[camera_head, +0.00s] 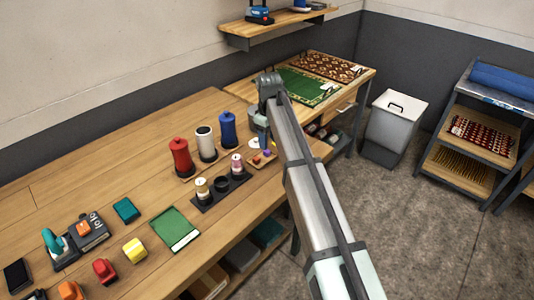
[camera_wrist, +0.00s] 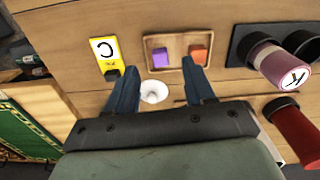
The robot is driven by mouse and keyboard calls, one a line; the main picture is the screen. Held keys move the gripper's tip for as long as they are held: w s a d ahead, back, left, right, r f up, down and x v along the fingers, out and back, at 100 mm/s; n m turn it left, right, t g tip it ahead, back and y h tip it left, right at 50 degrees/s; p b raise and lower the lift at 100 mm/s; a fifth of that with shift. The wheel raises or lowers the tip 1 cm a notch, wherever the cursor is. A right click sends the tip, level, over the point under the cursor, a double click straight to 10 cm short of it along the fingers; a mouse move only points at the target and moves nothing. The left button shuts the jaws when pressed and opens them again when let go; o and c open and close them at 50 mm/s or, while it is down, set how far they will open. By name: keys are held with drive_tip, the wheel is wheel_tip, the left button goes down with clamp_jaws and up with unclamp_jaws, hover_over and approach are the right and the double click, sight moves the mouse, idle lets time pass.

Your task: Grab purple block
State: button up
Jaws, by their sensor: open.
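The purple block (camera_wrist: 160,58) sits in the left part of a small wooden tray (camera_wrist: 177,38), beside an orange block (camera_wrist: 199,54). The tray also shows in the head view (camera_head: 270,162), where the blocks are small and hard to tell apart. My gripper (camera_wrist: 160,66) is open and empty, its fingers pointing at the tray. In the wrist view the purple block appears between the two fingertips. The right finger overlaps the lower edge of the orange block. The gap between fingertips and block cannot be judged. In the head view my gripper (camera_head: 259,136) is just behind the tray.

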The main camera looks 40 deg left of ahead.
sight(268, 151)
wheel_tip(268, 151, down, 5)
drive_tip(key=shift+a+r, duration=0.1)
drive_tip(key=shift+a, duration=0.05)
clamp_jaws()
idle(0.5)
